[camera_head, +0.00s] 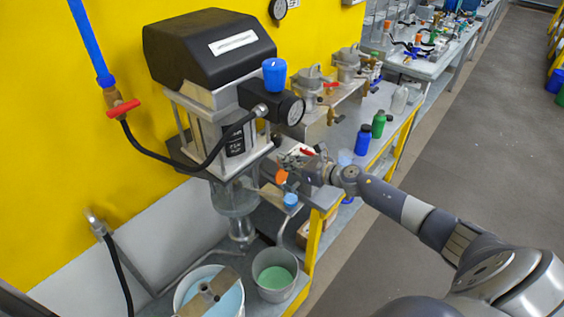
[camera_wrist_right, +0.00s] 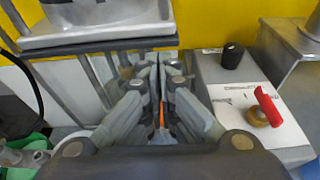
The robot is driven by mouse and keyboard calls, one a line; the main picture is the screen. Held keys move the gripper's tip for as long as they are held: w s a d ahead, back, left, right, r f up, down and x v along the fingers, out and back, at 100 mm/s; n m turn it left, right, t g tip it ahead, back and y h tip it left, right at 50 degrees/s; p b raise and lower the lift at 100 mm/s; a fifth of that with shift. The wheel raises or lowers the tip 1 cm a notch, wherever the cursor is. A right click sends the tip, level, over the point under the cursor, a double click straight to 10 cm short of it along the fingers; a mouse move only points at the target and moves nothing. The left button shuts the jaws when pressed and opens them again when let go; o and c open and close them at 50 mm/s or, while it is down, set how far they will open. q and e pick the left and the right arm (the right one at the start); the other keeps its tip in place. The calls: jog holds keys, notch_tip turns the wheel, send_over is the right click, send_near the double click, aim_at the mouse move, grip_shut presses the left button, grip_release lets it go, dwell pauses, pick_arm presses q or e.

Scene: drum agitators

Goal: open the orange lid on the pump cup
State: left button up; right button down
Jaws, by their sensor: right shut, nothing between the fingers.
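The orange lid (camera_head: 282,176) shows as a small orange disc beside the pump's clear cup (camera_head: 236,197), under the black-topped pump (camera_head: 210,50). My right gripper (camera_head: 290,163) is right by the lid, its fingers pointing toward the pump. In the right wrist view the fingers (camera_wrist_right: 158,75) are together with nothing held. A thin orange strip (camera_wrist_right: 161,115) shows between the finger links there, so most of the lid is hidden. I cannot tell whether the fingers touch the lid. My left gripper is not in view.
A grey bucket with green liquid (camera_head: 274,275) and a white bucket (camera_head: 190,290) stand below. A black gauge (camera_head: 289,108) is on the pump's side. Blue and green bottles (camera_head: 362,140) stand on the bench to the right. A red-handled valve (camera_wrist_right: 267,106) lies right of my fingers. The floor aisle is clear.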

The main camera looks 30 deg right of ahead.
pick_arm(q)
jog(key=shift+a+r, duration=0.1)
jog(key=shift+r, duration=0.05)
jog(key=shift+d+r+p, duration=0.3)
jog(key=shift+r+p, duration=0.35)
jog(key=shift+p, duration=0.05)
dwell(0.3)
